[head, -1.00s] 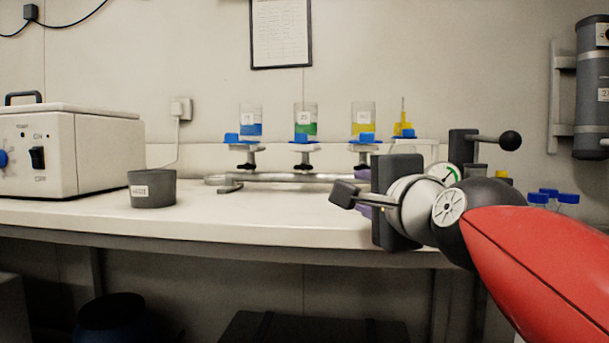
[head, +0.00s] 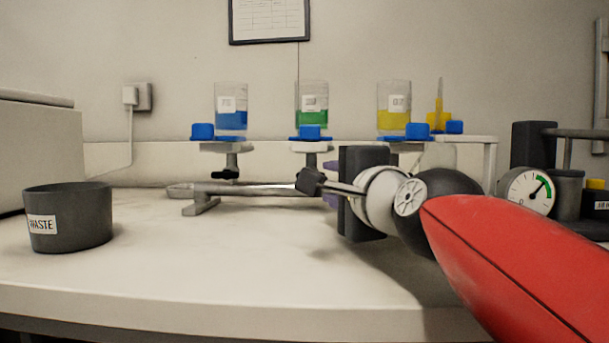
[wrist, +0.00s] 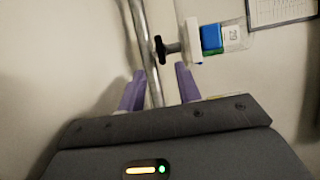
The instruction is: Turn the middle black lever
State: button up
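Three clear containers with blue, green and yellow liquid stand on valve stands above a metal pipe. The left black lever (head: 224,174) is in plain view. The right lever is hidden.
A grey waste cup (head: 70,218) stands at the front left, near a pale box machine (head: 35,150). The metal pipe (head: 245,189) runs low along the bench. A gauge (head: 530,191) stands at the right. The bench front centre is clear.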

jog(key=x, duration=0.8)
grip_shut()
